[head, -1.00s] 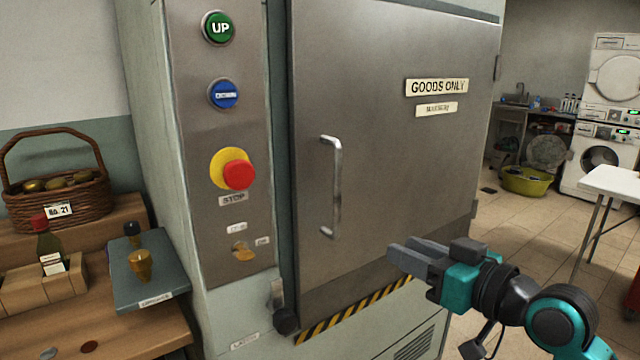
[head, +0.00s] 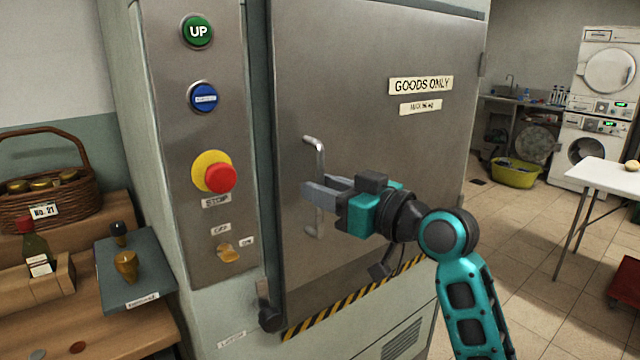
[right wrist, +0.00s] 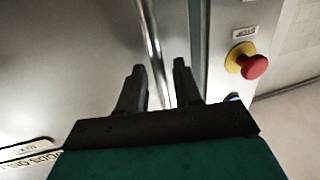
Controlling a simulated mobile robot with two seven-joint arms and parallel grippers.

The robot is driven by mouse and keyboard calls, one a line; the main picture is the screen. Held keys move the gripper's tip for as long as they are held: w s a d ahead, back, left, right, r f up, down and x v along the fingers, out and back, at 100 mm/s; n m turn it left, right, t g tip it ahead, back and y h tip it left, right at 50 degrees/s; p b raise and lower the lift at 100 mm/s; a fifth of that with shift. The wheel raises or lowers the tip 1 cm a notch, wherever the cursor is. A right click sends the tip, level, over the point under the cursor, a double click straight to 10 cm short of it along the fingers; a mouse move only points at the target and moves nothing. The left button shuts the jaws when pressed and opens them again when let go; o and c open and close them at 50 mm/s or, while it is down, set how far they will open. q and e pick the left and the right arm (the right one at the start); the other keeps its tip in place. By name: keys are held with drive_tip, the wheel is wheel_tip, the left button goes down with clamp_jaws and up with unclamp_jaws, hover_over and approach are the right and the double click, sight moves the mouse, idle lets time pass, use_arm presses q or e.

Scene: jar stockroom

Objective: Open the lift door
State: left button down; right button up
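The lift door (head: 370,130) is a grey metal panel with a "GOODS ONLY" label, and it looks shut. Its upright bar handle (head: 318,158) is near the door's left edge. My right gripper (head: 308,190) is at the handle's lower half, and its fingers hide part of the bar. In the right wrist view the handle (right wrist: 152,40) runs between the two spread fingers of the gripper (right wrist: 158,72), with gaps beside it. My left gripper is not in view.
Left of the door is a panel with a green UP button (head: 197,31), a blue button (head: 203,97), a red stop button (head: 220,177) and a yellow switch (head: 229,253). A wooden shelf with a basket (head: 45,190) stands left. A white table (head: 605,178) stands right.

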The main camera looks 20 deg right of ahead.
drive_tip(key=shift+w+a, duration=0.4)
drive_tip(key=shift+w, duration=0.15)
clamp_jaws()
